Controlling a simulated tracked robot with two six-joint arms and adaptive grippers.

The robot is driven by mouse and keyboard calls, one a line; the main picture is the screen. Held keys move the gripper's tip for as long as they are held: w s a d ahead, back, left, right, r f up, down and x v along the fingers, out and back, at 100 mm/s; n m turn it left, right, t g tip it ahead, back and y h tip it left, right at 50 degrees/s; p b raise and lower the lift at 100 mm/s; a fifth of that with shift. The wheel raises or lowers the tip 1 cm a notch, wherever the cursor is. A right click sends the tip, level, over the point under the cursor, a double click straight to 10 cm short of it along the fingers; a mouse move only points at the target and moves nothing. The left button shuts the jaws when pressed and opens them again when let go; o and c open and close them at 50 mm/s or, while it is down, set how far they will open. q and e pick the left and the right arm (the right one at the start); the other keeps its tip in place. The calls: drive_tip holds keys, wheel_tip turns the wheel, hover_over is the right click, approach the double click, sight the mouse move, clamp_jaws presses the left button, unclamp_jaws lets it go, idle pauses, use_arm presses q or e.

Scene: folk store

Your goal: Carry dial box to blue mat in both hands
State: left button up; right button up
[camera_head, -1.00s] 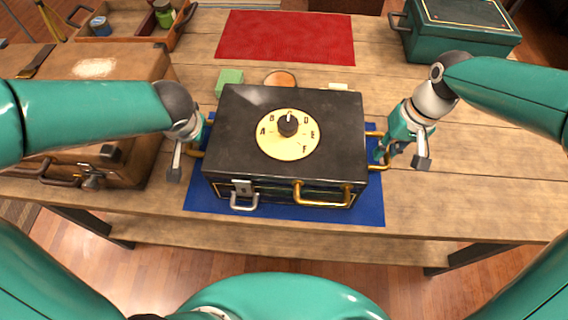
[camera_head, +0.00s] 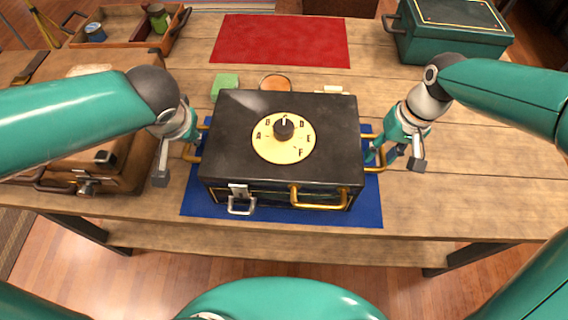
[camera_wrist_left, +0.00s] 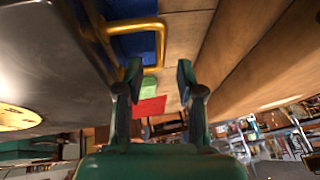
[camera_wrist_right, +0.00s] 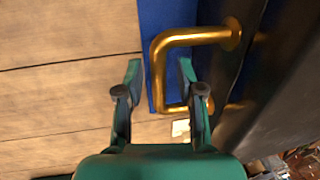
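The dial box (camera_head: 230,150) is black with a cream dial face (camera_head: 268,148) and black knob on its lid. It sits upright over the blue mat (camera_head: 300,216), which shows along its front and sides. My left gripper (camera_wrist_left: 159,76) is open and empty, with the left brass handle (camera_wrist_left: 128,28) beyond its fingertips and off to one side. My right gripper (camera_wrist_right: 161,76) is open, with the right brass handle (camera_wrist_right: 158,75) between its fingers, no clear grip on it. In the head view the left fingers are partly hidden by the wrist.
A brown case (camera_head: 125,175) stands close on the left, behind my left wrist. A red mat (camera_head: 280,40), a green block (camera_head: 225,84) and a round coaster (camera_head: 275,82) lie behind the box. A teal chest (camera_head: 450,40) stands back right. The table right of my right gripper is clear.

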use_arm(q)
drive_tip(key=v, duration=0.4)
drive_tip(key=shift+d+r, duration=0.1)
drive_tip(key=shift+r, duration=0.1)
use_arm(e)
drive_tip(key=shift+r, duration=0.2)
use_arm(q)
drive_tip(key=shift+s+r, duration=0.25)
drive_tip(key=shift+r, duration=0.1)
use_arm(e)
wheel_tip(320, 180, up, 11)
drive_tip(key=d, duration=0.2)
drive_tip(key=shift+r, duration=0.15)
drive_tip(key=shift+d, duration=0.1)
use_arm(q)
drive_tip(key=shift+s, duration=0.15)
